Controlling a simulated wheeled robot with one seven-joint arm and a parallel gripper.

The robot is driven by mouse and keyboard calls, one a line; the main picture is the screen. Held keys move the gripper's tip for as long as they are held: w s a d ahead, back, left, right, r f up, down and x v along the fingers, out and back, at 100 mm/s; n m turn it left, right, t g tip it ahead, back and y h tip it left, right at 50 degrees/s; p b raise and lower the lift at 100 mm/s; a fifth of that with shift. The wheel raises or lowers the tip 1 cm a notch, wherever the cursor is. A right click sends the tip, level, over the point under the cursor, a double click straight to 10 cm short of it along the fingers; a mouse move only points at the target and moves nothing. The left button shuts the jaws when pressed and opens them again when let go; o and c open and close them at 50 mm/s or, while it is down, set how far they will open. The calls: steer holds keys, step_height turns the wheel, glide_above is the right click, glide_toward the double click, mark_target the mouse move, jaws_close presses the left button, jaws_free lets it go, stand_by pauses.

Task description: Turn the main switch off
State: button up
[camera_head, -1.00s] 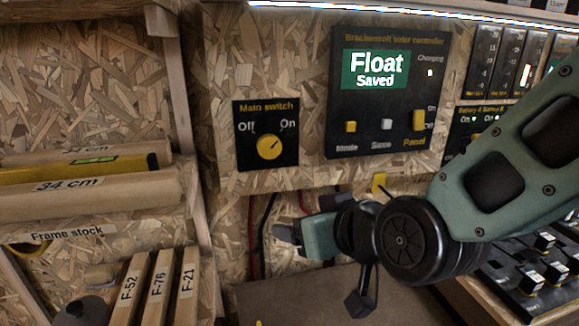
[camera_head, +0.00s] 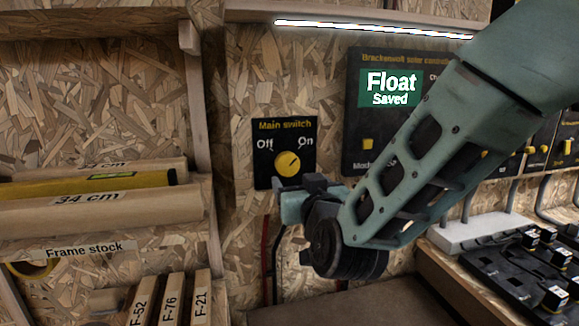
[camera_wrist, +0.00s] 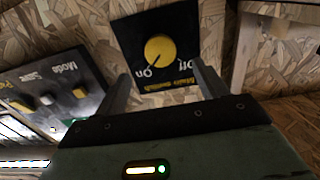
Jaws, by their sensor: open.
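The main switch is a black plate (camera_head: 265,172) on the chipboard wall with a round yellow knob (camera_head: 287,163) and the labels Off and On. The knob's pointer mark is turned to the upper right, towards On. My gripper (camera_head: 284,186) is just below the knob in the head view, near the plate's lower edge. In the wrist view the knob (camera_wrist: 160,50) shows upside down, ahead of and between the two spread fingers of my open gripper (camera_wrist: 160,87). The fingers hold nothing. I cannot tell whether a fingertip touches the plate.
The solar controller (camera_head: 355,128), reading Float Saved, is right of the switch, partly hidden by my arm. A wooden shelf post (camera_head: 200,110) and frame stock tubes (camera_head: 110,207) are on the left. Cables hang below the switch.

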mark_target(289, 167)
steer(key=p+x, duration=0.1)
steer(key=x, duration=0.7)
steer(key=shift+w+a, duration=0.1)
steer(key=shift+w, duration=0.2)
steer(key=c, duration=1)
